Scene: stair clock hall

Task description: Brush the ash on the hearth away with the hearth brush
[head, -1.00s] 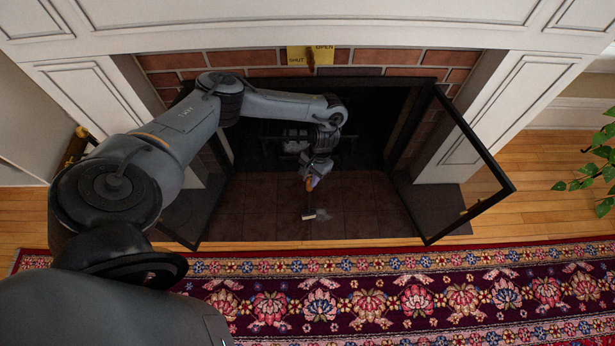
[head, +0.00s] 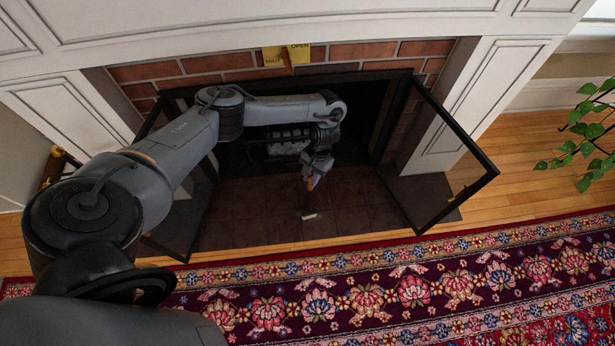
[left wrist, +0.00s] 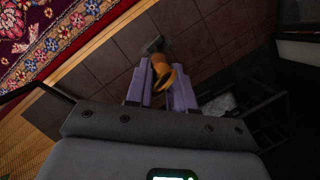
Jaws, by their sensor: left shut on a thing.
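The hearth brush has a wooden handle (head: 308,187) and a small head with pale bristles (head: 310,214). My left gripper (head: 314,178) is shut on the handle, and the brush hangs down over the hearth. In the left wrist view the purple fingers (left wrist: 160,78) sit on both sides of the orange-brown handle (left wrist: 164,72), with the dark head (left wrist: 153,46) beyond them. The head is at or just above the dark tiled hearth (head: 260,215); contact is unclear. I cannot make out ash clearly on the tiles now. My right gripper is not in view.
Open glass doors with black frames stand at the left (head: 185,215) and right (head: 440,160) of the hearth. A grate (head: 283,140) sits in the firebox behind my gripper. A patterned rug (head: 400,285) lies in front, and a leafy plant (head: 590,130) is at the right.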

